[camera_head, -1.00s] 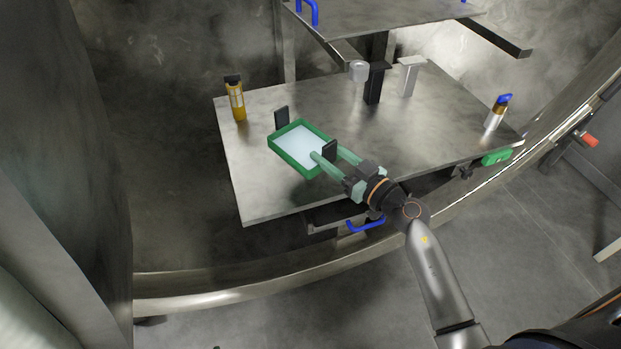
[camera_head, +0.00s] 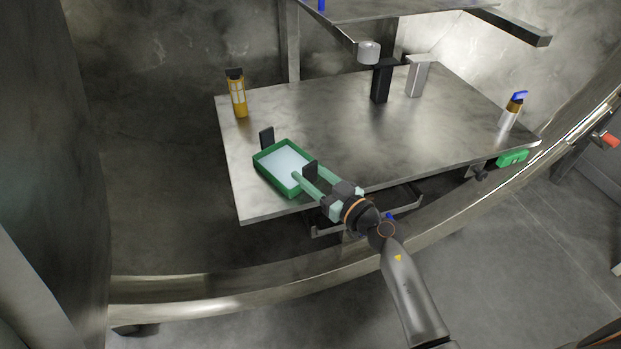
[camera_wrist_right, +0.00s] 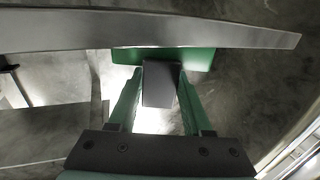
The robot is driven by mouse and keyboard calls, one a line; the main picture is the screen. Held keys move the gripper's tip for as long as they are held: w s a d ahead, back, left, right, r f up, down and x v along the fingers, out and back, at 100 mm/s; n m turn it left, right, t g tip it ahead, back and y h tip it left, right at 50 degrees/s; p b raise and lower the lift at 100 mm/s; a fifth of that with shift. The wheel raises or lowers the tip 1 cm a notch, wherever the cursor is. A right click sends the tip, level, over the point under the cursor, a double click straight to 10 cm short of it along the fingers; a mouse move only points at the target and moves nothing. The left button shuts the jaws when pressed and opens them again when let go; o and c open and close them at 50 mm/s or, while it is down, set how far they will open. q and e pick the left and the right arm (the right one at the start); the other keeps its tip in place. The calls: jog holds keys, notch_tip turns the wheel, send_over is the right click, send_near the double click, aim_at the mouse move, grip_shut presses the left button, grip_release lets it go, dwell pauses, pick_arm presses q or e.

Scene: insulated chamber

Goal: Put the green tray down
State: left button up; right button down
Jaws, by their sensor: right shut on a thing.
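The green tray (camera_head: 273,181) has a pale inside and a black upright handle at each end. In the head view it shows over the near-left part of the metal table (camera_head: 345,135). I cannot tell whether it touches the tabletop or hangs just above it. My right gripper (camera_head: 307,172) is shut on the tray's near-right handle. In the right wrist view the fingers (camera_wrist_right: 159,78) stand on both sides of the dark handle (camera_wrist_right: 160,90), with part of the green tray (camera_wrist_right: 203,58) behind it. My left gripper is not in view.
A yellow bottle-like item (camera_head: 238,97) stands at the back left of the table. A black stand (camera_head: 381,82) and a grey stand (camera_head: 417,78) are at the back. A blue-topped bottle (camera_head: 511,112) stands at the right. A shelf (camera_head: 400,10) overhangs the back. The table's middle is clear.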

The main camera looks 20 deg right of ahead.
jog(key=shift+c, duration=1.7)
grip_release()
jog(key=shift+s+r, duration=0.1)
jog(key=s+d+f+m+t+h+p, duration=0.1)
jog(key=s+d+m+h, duration=0.15)
jog(key=s, duration=0.45)
jog(key=s+d+f+m+h+p, duration=0.1)
jog(key=s+d+f+h, duration=0.15)
jog(key=s, duration=0.35)
jog(key=s+a+f+n+g+y, duration=0.1)
jog(key=s+a+f+n+g, duration=0.1)
jog(key=s+a+f+g, duration=0.6)
jog(key=s+a+f, duration=0.1)
jog(key=s+f, duration=0.3)
jog(key=f, duration=0.1)
jog(key=shift+s+g, duration=0.25)
jog(key=shift+g, duration=0.05)
jog(key=shift+a, duration=0.1)
